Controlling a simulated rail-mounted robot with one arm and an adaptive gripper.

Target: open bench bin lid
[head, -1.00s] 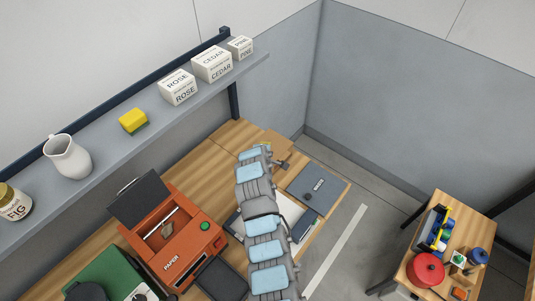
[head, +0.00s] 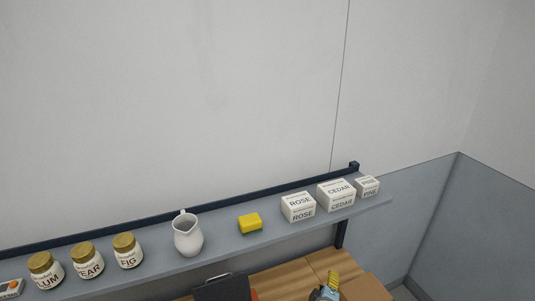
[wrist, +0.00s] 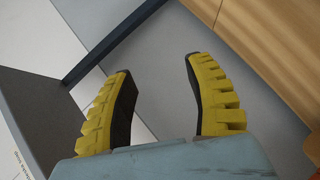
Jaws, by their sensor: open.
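In the head view a dark lid (head: 224,288) stands raised at the bottom edge, with a sliver of the orange bin (head: 254,294) beside it. The rest of the bin is below the picture; one second ago it showed the word PAPER. My gripper (head: 331,280) is at the bottom edge, to the right of the lid and apart from it. In the wrist view my gripper (wrist: 158,65) is open, with nothing between its yellow fingers.
A grey shelf (head: 215,250) runs above the wooden bench (head: 290,278). It holds jars (head: 128,250), a white pitcher (head: 188,235), a yellow sponge (head: 250,223) and white boxes (head: 299,207). A brown box (head: 366,288) stands right of my gripper. A navy bar (wrist: 115,40) crosses beyond the fingers.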

